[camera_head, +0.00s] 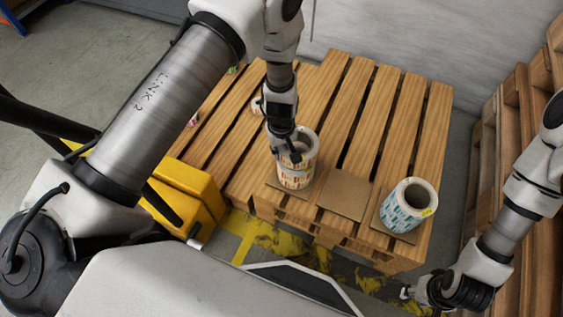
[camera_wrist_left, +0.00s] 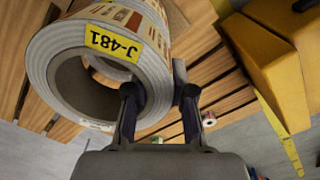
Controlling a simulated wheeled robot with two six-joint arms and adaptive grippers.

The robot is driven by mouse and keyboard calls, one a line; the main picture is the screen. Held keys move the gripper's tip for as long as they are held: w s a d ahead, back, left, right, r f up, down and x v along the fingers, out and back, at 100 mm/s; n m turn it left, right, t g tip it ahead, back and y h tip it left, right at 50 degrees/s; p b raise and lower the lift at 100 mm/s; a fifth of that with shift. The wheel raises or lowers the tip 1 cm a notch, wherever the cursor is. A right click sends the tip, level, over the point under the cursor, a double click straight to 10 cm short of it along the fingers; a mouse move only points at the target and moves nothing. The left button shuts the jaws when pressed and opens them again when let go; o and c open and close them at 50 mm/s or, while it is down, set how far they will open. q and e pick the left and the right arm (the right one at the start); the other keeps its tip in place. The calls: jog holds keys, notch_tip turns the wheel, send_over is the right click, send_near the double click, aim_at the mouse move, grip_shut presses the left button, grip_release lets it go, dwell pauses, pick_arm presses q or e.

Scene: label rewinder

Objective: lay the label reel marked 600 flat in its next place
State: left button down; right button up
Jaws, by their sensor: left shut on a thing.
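My left gripper (camera_head: 289,154) is shut on the wall of a label reel (camera_head: 308,140), one finger in its core and one outside. In the left wrist view this reel (camera_wrist_left: 150,50) has a yellow tag that reads J-481, upside down in the picture. It seems to be over another reel (camera_head: 295,180) with orange-brown print; I cannot tell whether they touch. A blue-and-white reel (camera_head: 397,214) with a yellow tag lies flat on a card at the right. I cannot read 600 anywhere. My right gripper (camera_head: 412,292) is low at the right, its fingers unclear.
A bare brown card (camera_head: 344,194) lies on the wooden pallet (camera_head: 362,120) between the reels. Small rolls (camera_head: 257,106) lie farther back, left. A yellow box (camera_head: 185,195) stands at the left, and upright pallets (camera_head: 520,110) stand at the right.

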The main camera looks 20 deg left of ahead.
pick_arm(q)
notch_tip(320, 180, down, 3)
jog(key=shift+s+b, duration=0.1)
jog(key=shift+b, duration=0.45)
jog(key=shift+f, duration=0.1)
jog(key=shift+r, duration=0.25)
jog(key=shift+f, duration=0.4)
jog(key=c, duration=1)
grip_release()
pick_arm(e)
notch_tip(320, 180, down, 3)
jog(key=shift+r, duration=0.1)
